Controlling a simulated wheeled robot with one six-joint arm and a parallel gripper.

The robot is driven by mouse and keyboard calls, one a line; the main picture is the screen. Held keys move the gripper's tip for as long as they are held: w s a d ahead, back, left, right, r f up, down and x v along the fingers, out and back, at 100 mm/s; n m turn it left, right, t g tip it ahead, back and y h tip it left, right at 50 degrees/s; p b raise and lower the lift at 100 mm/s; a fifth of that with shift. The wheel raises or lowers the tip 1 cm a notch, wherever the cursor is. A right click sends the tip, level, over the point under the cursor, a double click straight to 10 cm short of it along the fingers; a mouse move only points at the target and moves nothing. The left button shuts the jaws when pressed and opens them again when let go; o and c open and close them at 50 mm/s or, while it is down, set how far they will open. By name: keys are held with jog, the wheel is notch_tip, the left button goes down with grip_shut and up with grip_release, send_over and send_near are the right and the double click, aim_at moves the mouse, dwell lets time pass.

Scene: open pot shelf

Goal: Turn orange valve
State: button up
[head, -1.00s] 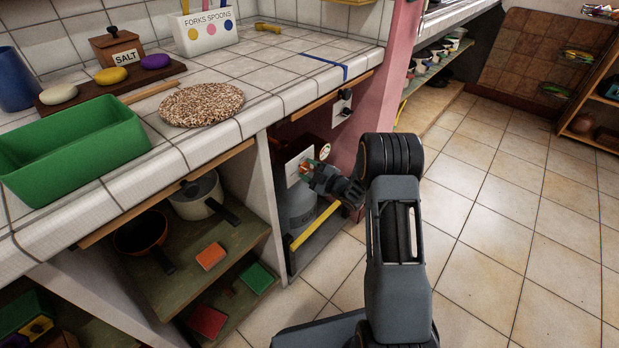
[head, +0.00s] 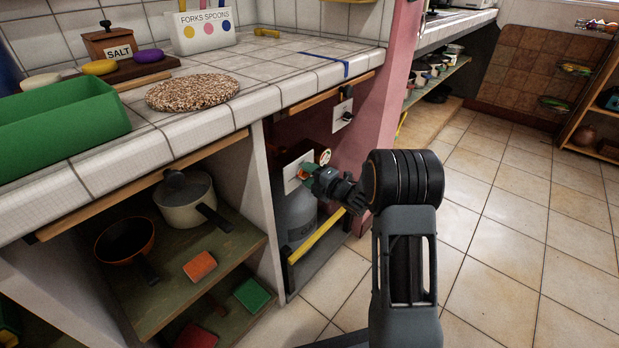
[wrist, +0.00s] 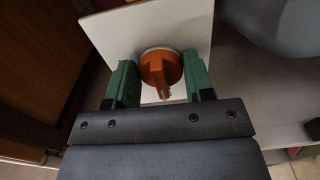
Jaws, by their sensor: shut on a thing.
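The orange valve (wrist: 160,70) is a round knob with a raised grip bar, mounted on a white plate (wrist: 100,30). In the head view my gripper (head: 308,175) reaches into the bay and partly hides the valve. In the wrist view the grip bar points down toward the gripper's palm.
A grey gas cylinder (head: 296,215) stands below the valve, behind a yellow bar (head: 318,236). Shelves with a white pot (head: 186,205) and an orange pan (head: 125,240) are left. Tiled floor on the right is clear.

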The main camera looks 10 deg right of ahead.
jog(key=shift+d, duration=0.1)
dwell(0.3)
jog(key=o, duration=0.9)
jog(key=p+v, duration=0.3)
jog(key=v, duration=1)
jog(key=shift+s+d+p, duration=0.2)
jog(key=shift+s+p, duration=0.1)
jog(key=shift+p, duration=0.1)
